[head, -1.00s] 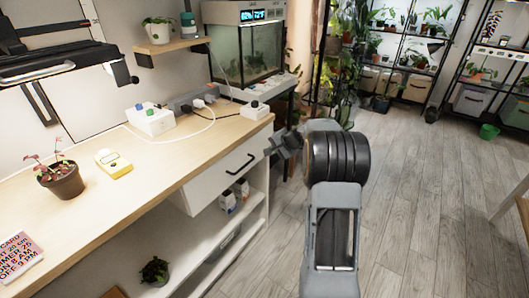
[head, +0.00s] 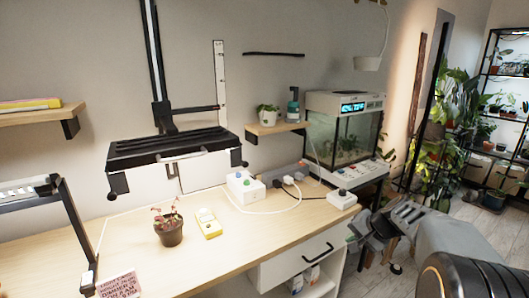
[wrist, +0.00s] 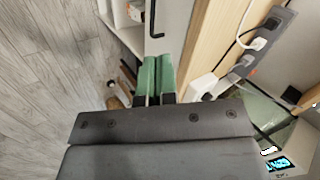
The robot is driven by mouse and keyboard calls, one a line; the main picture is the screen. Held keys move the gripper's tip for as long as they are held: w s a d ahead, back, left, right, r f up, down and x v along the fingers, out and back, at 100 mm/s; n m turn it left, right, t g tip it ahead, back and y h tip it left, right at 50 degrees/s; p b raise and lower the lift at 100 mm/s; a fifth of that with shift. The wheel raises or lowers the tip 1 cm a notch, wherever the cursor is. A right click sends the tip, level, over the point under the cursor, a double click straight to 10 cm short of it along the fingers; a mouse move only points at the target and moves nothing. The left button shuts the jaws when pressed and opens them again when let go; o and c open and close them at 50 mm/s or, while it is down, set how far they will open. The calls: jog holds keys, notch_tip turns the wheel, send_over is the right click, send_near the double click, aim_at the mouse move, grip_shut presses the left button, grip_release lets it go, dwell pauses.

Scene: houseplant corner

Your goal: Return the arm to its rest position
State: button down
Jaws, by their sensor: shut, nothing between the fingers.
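My gripper (head: 356,232) is at the lower right of the head view, at the front right corner of the wooden bench (head: 240,238). My arm comes in from the lower right corner. In the wrist view the two green fingers of my gripper (wrist: 156,74) lie side by side, shut, with nothing between them. They point toward the bench drawer's front and the shelf under it.
On the bench stand a potted red plant (head: 169,232), a yellow device (head: 208,223), a white box with knobs (head: 244,187), a power strip (head: 286,177) and a white switch box (head: 343,199). A lit tank (head: 345,136) stands behind. Grey floor (wrist: 45,80) is open beside the bench.

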jog(key=s+a+r+n+g+h+p, duration=0.1)
jog(key=s+a+r+n+h+p, duration=0.1)
jog(key=s+a+r+n+p, duration=0.2)
jog(key=s+a+r+n+g+h+p, duration=0.1)
jog(key=s+a+r+n+p, duration=0.3)
jog(key=s+r+p, duration=0.6)
jog(key=s+a+r+h, duration=0.1)
jog(key=s+a+r, duration=0.1)
jog(key=s, duration=0.4)
jog(key=shift+a+n+p, duration=0.35)
jog(key=shift+a+n, duration=0.05)
